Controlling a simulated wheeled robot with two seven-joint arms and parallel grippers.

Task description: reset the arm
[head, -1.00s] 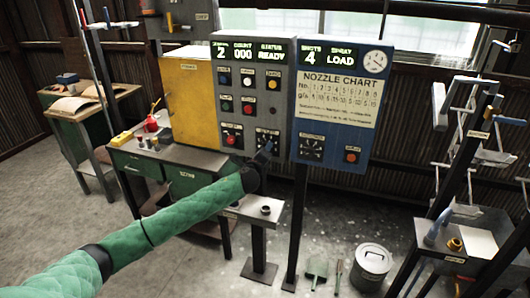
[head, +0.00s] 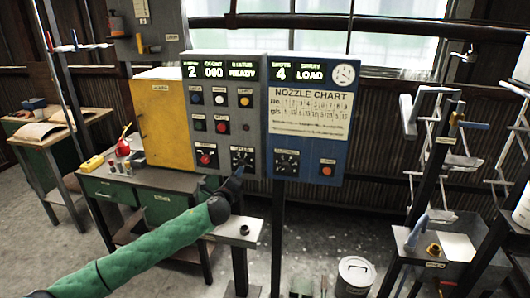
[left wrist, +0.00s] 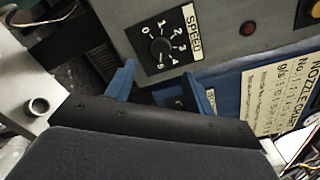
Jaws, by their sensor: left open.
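My left arm, in a green quilted sleeve, reaches in from the lower left of the head view. Its gripper (head: 238,173) is just in front of and below the SPEED dial (head: 243,157) on the grey control panel (head: 222,112). In the left wrist view, the two blue fingers of my left gripper (left wrist: 162,88) stand wide apart with nothing between them. The black SPEED dial (left wrist: 162,47), numbered from 0, is beyond the fingers, apart from them. I cannot tell which number its pointer marks. My right gripper is not in view.
A yellow cabinet (head: 160,122) and green workbench (head: 125,187) stand left of the panel. A blue panel with a nozzle chart (head: 310,110) adjoins it on the right. A small stand (head: 238,230) is below my forearm. A rack with hangers (head: 435,150) stands at right.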

